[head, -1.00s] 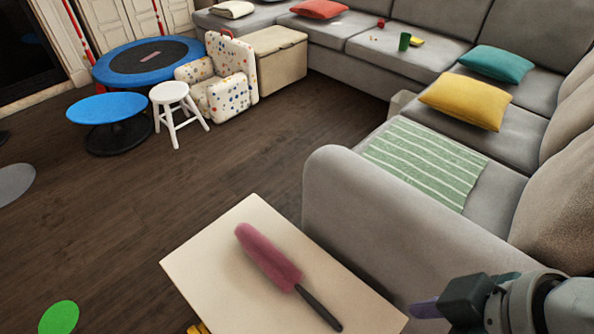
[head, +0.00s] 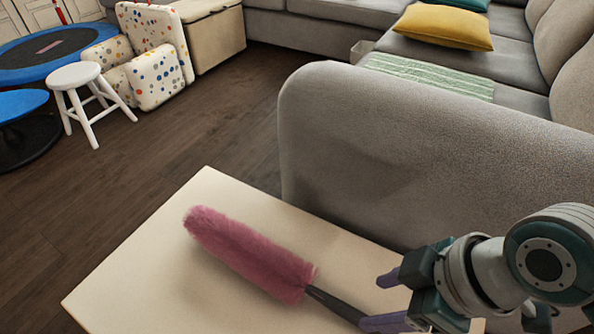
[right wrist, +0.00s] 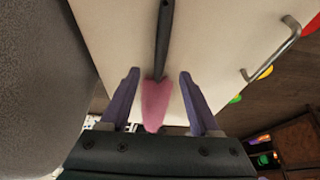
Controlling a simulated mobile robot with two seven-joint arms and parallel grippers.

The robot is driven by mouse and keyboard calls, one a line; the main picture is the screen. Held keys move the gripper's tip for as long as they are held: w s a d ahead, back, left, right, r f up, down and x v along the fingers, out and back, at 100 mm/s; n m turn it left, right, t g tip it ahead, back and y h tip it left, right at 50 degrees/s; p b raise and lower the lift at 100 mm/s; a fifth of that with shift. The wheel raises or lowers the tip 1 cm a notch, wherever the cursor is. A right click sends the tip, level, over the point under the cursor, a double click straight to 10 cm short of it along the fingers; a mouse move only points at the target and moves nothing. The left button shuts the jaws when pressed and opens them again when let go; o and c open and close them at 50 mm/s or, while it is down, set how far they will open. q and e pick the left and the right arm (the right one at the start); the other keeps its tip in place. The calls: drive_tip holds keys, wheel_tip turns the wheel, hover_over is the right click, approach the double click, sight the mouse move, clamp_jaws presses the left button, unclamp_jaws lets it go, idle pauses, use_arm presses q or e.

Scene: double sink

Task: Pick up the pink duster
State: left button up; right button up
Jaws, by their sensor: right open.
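The pink duster (head: 248,254) lies on the cream tabletop (head: 150,262), its fluffy head toward the back left and its dark handle (head: 335,303) toward the front right. My right gripper (head: 385,300) is open, with purple fingers, above the table's right side at the handle. In the right wrist view, the duster's pink head (right wrist: 155,103) and dark handle (right wrist: 164,40) show between the two spread fingers (right wrist: 158,85); I see no contact. The handle's end is hidden in the head view. My left gripper is not in view.
A grey sofa (head: 400,150) with a tall arm stands right behind the table, close to my right arm. A white stool (head: 75,76), a spotted soft chair (head: 155,75) and a blue trampoline (head: 40,55) stand at the back left. The floor left of the table is clear.

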sight(347, 310)
drive_tip(key=b+x, duration=0.1)
drive_tip(key=x, duration=0.2)
drive_tip(key=shift+s+f+b, duration=0.1)
drive_tip(key=shift+f+b, duration=0.15)
drive_tip(key=shift+b, duration=0.15)
drive_tip(key=b+x, duration=0.4)
drive_tip(key=x, duration=0.1)
drive_tip(key=shift+a+f, duration=0.1)
drive_tip(key=shift+a, duration=0.05)
clamp_jaws()
